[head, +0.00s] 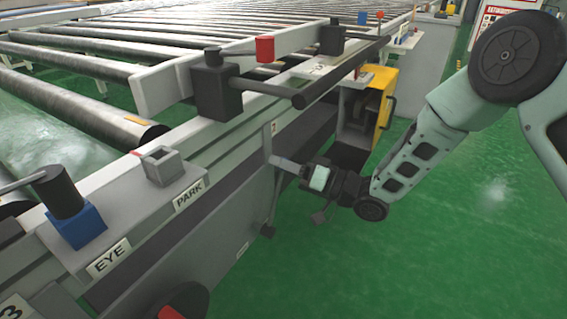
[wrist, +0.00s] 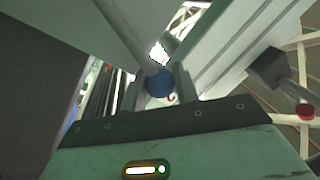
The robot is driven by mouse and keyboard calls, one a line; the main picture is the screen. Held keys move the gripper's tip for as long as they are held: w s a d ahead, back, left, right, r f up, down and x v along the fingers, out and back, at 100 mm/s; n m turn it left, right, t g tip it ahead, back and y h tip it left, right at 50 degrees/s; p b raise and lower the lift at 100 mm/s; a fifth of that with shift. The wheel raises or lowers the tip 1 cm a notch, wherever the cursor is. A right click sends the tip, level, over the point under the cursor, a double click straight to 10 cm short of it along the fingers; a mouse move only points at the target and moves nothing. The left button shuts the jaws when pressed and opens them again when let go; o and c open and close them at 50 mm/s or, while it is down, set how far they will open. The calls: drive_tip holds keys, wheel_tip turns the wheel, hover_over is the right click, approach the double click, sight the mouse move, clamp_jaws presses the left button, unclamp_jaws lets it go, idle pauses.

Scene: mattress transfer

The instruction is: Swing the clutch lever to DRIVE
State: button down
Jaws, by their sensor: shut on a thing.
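My gripper (head: 298,170) is at the side of the conveyor frame, at the middle of the head view, below the rail. In the wrist view its fingers close around a blue ball knob (wrist: 159,84), which I take to be the end of the clutch lever. The knob sits between the fingers. The lever's shaft and its pivot are largely hidden, and no DRIVE label can be read. I cannot tell the lever's angle.
A roller conveyor (head: 195,118) fills the left and back. PARK (head: 189,194) and EYE (head: 108,259) plates mark its near rail. A yellow housing (head: 383,98) stands just behind my gripper. A dark bar (head: 340,74) juts above it. Green floor (head: 420,250) is free at right.

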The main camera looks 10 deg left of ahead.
drive_tip(key=c, duration=1.1)
unclamp_jaws()
drive_tip(key=shift+w+d+f, duration=0.1)
drive_tip(key=p+v, duration=0.3)
drive_tip(key=v, duration=1.4)
drive_tip(key=shift+d+p, duration=0.2)
drive_tip(key=shift+p, duration=0.2)
wheel_tip(320, 180, up, 5)
drive_tip(key=a+h, duration=0.3)
drive_tip(key=h, duration=0.9)
drive_tip(key=s+d+r+g+h, duration=0.2)
drive_tip(key=s+d, duration=0.1)
drive_tip(key=s, duration=0.6)
drive_tip(key=s+d+r+g+h, duration=0.1)
drive_tip(key=s+d+r+h, duration=0.15)
drive_tip(key=s, duration=0.65)
drive_tip(key=s+d+r+g+h, duration=0.2)
drive_tip(key=s+d+r, duration=0.1)
drive_tip(key=s, duration=0.6)
wheel_tip(320, 180, up, 31)
drive_tip(key=p, duration=3.2)
drive_tip(key=shift+w+a, duration=0.2)
drive_tip(key=shift+w, duration=0.25)
